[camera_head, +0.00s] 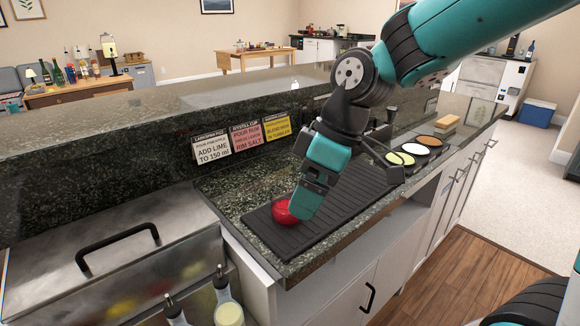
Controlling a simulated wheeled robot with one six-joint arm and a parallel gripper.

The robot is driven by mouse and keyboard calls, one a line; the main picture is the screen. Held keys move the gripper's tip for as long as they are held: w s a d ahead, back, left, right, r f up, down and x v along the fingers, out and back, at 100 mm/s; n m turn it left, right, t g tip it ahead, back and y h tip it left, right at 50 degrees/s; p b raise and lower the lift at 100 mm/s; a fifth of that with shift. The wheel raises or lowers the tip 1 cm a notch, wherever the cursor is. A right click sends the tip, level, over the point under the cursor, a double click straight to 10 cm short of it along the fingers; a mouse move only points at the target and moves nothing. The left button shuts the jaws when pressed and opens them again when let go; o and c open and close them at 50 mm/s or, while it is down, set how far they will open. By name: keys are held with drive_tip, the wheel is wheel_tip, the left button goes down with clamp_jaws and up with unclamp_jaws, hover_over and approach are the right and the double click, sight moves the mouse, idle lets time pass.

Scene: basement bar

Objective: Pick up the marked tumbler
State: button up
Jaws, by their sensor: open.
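A bright red round object (284,214), which looks like the marked tumbler, is on the black ribbed bar mat (335,205) on the lower counter. Only its left part and lower edge show; the rest is hidden behind my gripper. My gripper (303,205) points down at the red object from the upper right, with its teal end overlapping it in the picture. It is open. I cannot tell whether the fingers are around the red object or touching it.
Three recipe cards (233,138) stand against the dark granite ledge behind the mat.

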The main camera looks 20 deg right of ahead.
drive_tip(key=w+d+r+n+p, duration=0.2)
drive_tip(key=w+d+r+p, duration=0.4)
drive_tip(key=w+r+p, duration=0.15)
drive_tip(key=p, duration=0.2)
approach(284, 192)
wheel_tip(284, 192, down, 2)
drive_tip(key=s+a, duration=0.2)
drive_tip(key=s, duration=0.1)
drive_tip(key=shift+n+t, duration=0.3)
drive_tip(key=x, duration=0.2)
drive_tip(key=p+x, duration=0.1)
drive_tip(key=x, duration=0.2)
drive_tip(key=shift+a, duration=0.3)
drive_tip(key=shift+w+a+f, duration=0.1)
drive_tip(key=shift+a+f, duration=0.1)
drive_tip(key=shift+f, duration=0.2)
drive_tip(key=c, duration=1.1)
drive_tip(key=shift+o, duration=0.2)
drive_tip(key=shift+r, duration=0.15)
